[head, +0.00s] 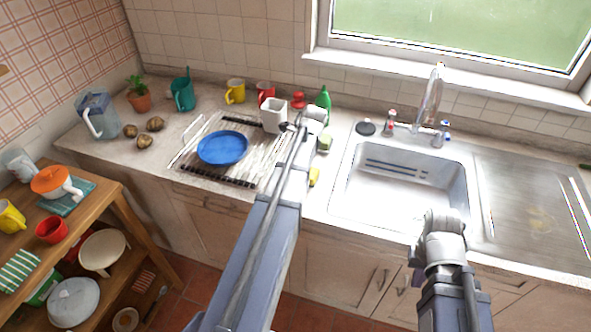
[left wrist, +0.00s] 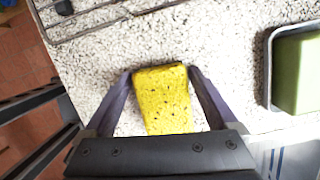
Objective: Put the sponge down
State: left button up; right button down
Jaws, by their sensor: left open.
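A yellow sponge (left wrist: 163,100) with dark specks lies between the two fingers of my left gripper (left wrist: 162,74) in the left wrist view, over the speckled counter. The jaws are open, with a finger close along each side of it; I cannot tell whether they touch. In the head view only a small yellow part of the sponge (head: 314,177) shows beside my left arm, which hides the rest. My right arm's end (head: 443,240) is in front of the sink; its fingers cannot be made out.
The sink (head: 345,190) is right of the sponge. A green block (left wrist: 298,75) sits in a grey dish at the right of the left wrist view. A drying rack with a blue plate (head: 223,147) and a white cup (head: 273,115) stand left. A green bottle (head: 323,103) stands behind.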

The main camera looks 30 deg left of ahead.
pick_arm(q)
jog(key=shift+w+r+p, duration=0.2)
jog(key=shift+r+p, duration=0.15)
jog(key=shift+p, duration=0.05)
jog(key=p+v, duration=1.2)
jog(key=shift+r, duration=0.25)
jog(key=shift+s+a, duration=0.1)
jog(key=s+d+n, duration=0.4)
jog(key=s+d, duration=0.1)
jog(key=d, duration=0.5)
jog(key=s+d+n+h, duration=0.1)
jog(key=s+d+n, duration=0.4)
jog(key=d, duration=0.5)
jog(key=s+d+n, duration=0.4)
jog(key=s+d, duration=0.2)
jog(key=d, duration=0.4)
jog(key=shift+s+d+f+h, duration=0.2)
jog(key=shift+s+f+h, duration=0.05)
jog(key=shift+h, duration=0.05)
